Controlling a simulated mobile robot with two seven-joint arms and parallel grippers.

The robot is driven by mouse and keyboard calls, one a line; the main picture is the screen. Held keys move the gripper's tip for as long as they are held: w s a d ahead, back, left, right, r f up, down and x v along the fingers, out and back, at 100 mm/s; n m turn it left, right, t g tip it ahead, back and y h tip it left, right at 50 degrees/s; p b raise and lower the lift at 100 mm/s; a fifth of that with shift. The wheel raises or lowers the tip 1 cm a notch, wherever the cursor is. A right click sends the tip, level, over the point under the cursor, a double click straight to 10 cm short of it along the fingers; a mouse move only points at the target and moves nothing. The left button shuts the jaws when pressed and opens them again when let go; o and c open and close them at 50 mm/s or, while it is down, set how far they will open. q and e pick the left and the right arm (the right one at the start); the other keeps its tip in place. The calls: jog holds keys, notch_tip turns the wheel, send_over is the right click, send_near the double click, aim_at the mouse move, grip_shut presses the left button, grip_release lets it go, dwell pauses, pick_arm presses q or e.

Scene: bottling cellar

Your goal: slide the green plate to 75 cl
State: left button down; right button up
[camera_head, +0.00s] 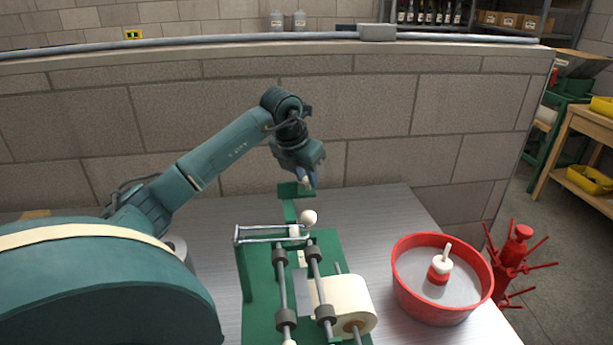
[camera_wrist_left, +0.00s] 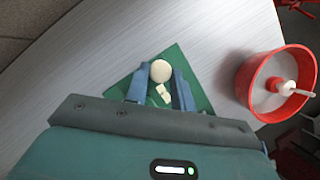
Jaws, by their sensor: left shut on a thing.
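The green plate (camera_head: 290,190) stands at the far end of a green labelling machine (camera_head: 325,250) on the metal table; it also shows in the left wrist view (camera_wrist_left: 190,62). My left gripper (camera_head: 306,178) reaches down over the plate from the left. In the left wrist view its blue fingers lie on either side of a cream round knob (camera_wrist_left: 160,71) above the plate, and they are shut on it. A small cream piece (camera_wrist_left: 163,94) lies between the fingers. I cannot read any 75 cl mark. My right gripper is in neither view.
On the machine are a white-knobbed lever (camera_head: 309,217), rollers and a cream label roll (camera_head: 346,302). A red tub (camera_head: 438,312) stands to the right, beside a red pronged stand (camera_head: 517,255). A block wall (camera_head: 400,110) rises behind the table.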

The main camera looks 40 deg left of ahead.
pick_arm(q)
jog(key=c, duration=1.2)
grip_release()
jog(key=shift+w+a, duration=0.1)
jog(key=shift+a, duration=0.05)
jog(key=shift+o, duration=0.2)
jog(key=v, duration=1.3)
jog(key=shift+b, duration=0.35)
jog(key=shift+s, duration=0.2)
